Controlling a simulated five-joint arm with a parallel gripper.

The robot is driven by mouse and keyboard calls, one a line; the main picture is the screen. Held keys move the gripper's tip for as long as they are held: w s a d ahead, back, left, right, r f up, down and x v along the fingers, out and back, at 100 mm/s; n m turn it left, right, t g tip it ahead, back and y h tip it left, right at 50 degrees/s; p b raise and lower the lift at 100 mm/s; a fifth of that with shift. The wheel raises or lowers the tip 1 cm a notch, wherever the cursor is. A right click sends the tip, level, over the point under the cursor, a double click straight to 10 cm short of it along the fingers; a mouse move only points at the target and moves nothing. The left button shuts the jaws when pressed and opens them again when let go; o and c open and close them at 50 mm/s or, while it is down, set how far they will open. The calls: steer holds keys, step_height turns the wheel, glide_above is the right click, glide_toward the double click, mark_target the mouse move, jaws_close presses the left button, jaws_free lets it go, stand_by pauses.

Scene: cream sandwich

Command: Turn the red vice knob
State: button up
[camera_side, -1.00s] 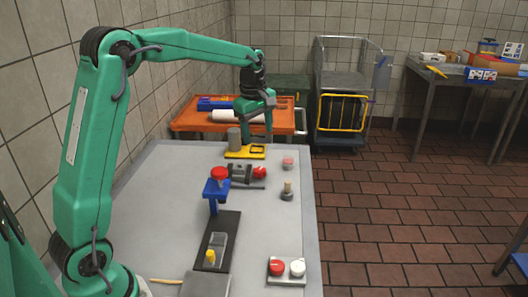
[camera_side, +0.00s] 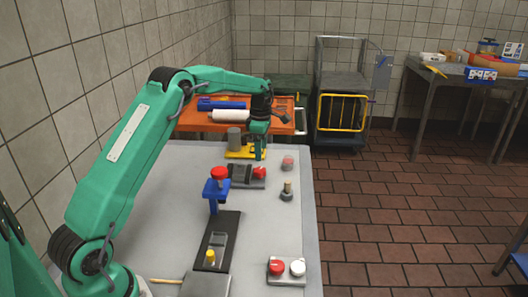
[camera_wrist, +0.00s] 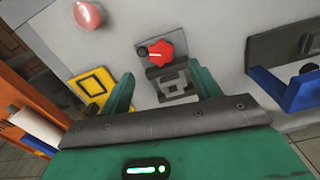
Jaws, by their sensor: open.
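The grey vice (camera_side: 240,176) lies on the grey table, with its red knob (camera_side: 259,172) on its right side. In the wrist view the lobed red knob (camera_wrist: 167,48) has a white mark and sits beyond the vice body (camera_wrist: 175,88). My gripper (camera_side: 257,154) is above and slightly behind the vice in the side view. In the wrist view its two green fingers are spread apart (camera_wrist: 164,88), one on each side of the vice body. Nothing is between the fingertips at gripping height that I can see, and the knob is apart from them.
A yellow-based fixture (camera_side: 240,153) stands just behind the vice. A blue stand with a red top (camera_side: 217,188) is in front. A pinkish-red button (camera_side: 288,162) and a dark post (camera_side: 287,193) are to the right. A box with red and white buttons (camera_side: 288,280) is nearest.

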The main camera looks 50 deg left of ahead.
mark_target(261, 170)
steer(key=shift+f, duration=3.85)
steer(key=c, duration=1)
